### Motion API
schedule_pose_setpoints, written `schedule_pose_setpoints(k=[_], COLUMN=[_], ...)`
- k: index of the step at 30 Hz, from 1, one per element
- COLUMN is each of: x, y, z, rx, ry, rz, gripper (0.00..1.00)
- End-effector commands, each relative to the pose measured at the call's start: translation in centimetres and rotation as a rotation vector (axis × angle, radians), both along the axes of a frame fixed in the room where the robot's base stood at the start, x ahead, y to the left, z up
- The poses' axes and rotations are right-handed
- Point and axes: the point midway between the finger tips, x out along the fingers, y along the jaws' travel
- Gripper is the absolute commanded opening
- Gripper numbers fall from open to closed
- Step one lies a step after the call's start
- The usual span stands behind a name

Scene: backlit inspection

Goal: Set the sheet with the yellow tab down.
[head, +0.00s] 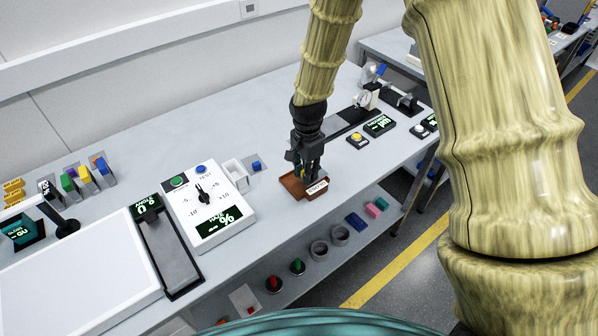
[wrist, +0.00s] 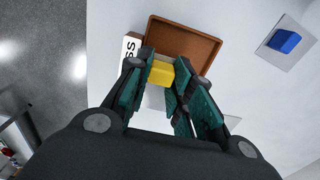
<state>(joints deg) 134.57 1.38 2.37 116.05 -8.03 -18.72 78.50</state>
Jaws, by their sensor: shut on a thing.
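My gripper (wrist: 158,98) is shut on the yellow tab (wrist: 161,73) in the wrist view. The sheet under the tab is mostly hidden by my fingers; a pale patch between them may be part of it. A brown tray (wrist: 207,43) with a raised rim lies just beyond the tab, with a white lettered label (wrist: 131,47) at its side. In the head view my gripper (head: 311,180) points down at the brown tray (head: 290,186), near its labelled edge (head: 317,187). I cannot tell whether the sheet touches the tray.
A blue block (wrist: 284,41) sits on a grey plate near the tray. A white control box (head: 207,203) with a knob and display and a white open bin (head: 235,171) stand to the left. Several devices stand behind to the right. The table's front edge is close to the tray.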

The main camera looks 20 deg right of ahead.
Motion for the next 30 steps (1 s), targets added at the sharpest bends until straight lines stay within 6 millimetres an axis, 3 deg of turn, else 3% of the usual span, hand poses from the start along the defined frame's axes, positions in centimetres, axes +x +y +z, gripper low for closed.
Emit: schedule_pose_setpoints(k=[6,13,23,30], x=[1.6,1.7,1.7,1.7], y=[1.6,1.7,1.7,1.7], z=[-0.2,-0.9,-3.6,-3.8], rx=[0.0,-0.001,0.0,0.0], ry=[0.0,0.002,0.001,0.0], rz=[0.002,0.0,0.002,0.001], gripper=[0.07,0.07,0.07,0.07])
